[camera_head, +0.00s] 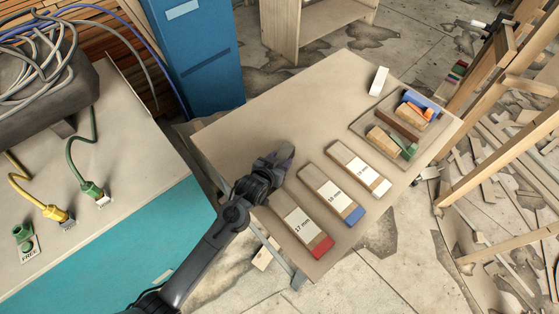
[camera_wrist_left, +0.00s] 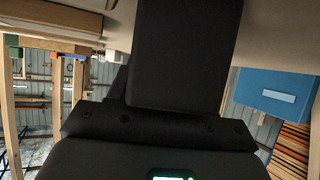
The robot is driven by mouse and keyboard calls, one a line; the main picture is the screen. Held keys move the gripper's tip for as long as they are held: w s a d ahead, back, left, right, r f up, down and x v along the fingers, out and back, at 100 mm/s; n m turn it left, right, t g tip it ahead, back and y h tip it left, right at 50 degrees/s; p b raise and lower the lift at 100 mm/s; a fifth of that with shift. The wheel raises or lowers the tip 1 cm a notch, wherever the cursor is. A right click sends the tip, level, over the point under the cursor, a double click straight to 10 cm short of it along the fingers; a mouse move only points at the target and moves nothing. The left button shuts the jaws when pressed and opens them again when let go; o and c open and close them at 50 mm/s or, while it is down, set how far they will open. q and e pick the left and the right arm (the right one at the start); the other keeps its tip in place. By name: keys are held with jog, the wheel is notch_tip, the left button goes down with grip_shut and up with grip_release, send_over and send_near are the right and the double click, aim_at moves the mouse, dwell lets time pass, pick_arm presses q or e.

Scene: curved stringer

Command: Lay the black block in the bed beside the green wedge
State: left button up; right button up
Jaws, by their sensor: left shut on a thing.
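My left gripper (camera_head: 284,156) is above the near left part of the tan table, left of the labelled bars. It is shut on a dark piece, the black block (camera_head: 288,151), which is small and hard to tell from the fingers in the head view. In the left wrist view a large black slab (camera_wrist_left: 185,50) fills the upper middle; I cannot tell block from finger there. The green wedge (camera_head: 408,151) lies at the near right side of a shallow tray (camera_head: 357,127), beside a wooden block (camera_head: 382,139). My right gripper is not in view.
Bars marked 17 mm (camera_head: 302,227), 18 mm (camera_head: 331,196) and 19 mm (camera_head: 359,168) lie between gripper and tray. The table's far left (camera_head: 270,115) is clear.

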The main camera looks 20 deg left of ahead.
pick_arm(q)
jog(key=shift+f, duration=0.1)
jog(key=o, duration=1.3)
jog(key=shift+f, duration=0.1)
jog(key=shift+c, duration=0.2)
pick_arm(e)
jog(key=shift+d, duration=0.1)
pick_arm(q)
jog(key=shift+r, duration=0.2)
jog(key=d+p+v, duration=0.1)
jog(key=v, duration=1.1)
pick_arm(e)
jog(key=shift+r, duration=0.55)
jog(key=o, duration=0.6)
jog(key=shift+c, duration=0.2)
pick_arm(q)
jog(key=s+a+f+g, duration=0.1)
jog(key=s+g, duration=0.3)
jog(key=s, duration=0.7)
jog(key=s+a+f+m+g, duration=0.1)
jog(key=s+f+g, duration=0.2)
jog(key=s, duration=0.8)
jog(key=shift+s+f+g, duration=0.2)
jog(key=shift+f+g, duration=0.05)
jog(key=shift+g, duration=0.55)
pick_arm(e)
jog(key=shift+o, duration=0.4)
